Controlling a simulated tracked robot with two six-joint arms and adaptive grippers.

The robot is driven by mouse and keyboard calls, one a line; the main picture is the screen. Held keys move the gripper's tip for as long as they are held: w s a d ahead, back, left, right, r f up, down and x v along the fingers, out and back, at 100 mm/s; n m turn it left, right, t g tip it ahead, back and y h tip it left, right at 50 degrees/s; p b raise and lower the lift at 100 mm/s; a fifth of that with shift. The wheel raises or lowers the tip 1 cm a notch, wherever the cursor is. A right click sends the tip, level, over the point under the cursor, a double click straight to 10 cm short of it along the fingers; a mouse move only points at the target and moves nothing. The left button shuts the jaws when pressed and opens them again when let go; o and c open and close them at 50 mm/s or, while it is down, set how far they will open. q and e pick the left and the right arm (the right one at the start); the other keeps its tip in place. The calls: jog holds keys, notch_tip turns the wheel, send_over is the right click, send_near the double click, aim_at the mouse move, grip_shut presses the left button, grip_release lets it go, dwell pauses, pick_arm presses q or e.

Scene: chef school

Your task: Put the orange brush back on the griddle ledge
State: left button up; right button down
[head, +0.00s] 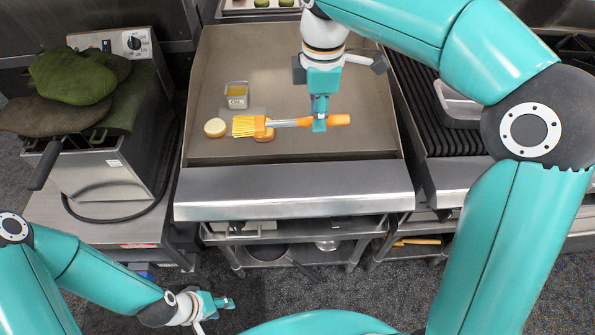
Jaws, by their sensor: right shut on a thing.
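The orange brush (285,123) has orange bristles at its left end, a metal shank and an orange handle at its right end. My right gripper (319,124) is shut on the brush between shank and handle and holds it level over the griddle plate (360,135). I cannot tell the height of the brush above the plate. The griddle ledge (295,190) is the bare steel strip along the griddle's front. My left gripper (225,302) is low at the bottom left, away from the griddle; its fingers are too small to tell open from shut.
Green mitts (72,75) cover the fryer at left. A ribbed grill (425,105) with a metal pan (455,103) is at right.

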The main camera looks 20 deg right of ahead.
aim_at(317, 181)
jog(key=shift+s+d+f, duration=0.15)
jog(key=shift+s+f, duration=0.05)
jog(key=shift+f, duration=0.15)
jog(key=f, duration=1.8)
jog(key=shift+d+f+p, duration=0.25)
jog(key=shift+f+p, duration=0.1)
jog(key=c, duration=1)
grip_release()
jog(key=shift+s, duration=0.1)
jog(key=shift+r, duration=0.15)
notch_tip(317, 181, up, 12)
jog(key=shift+b, duration=0.3)
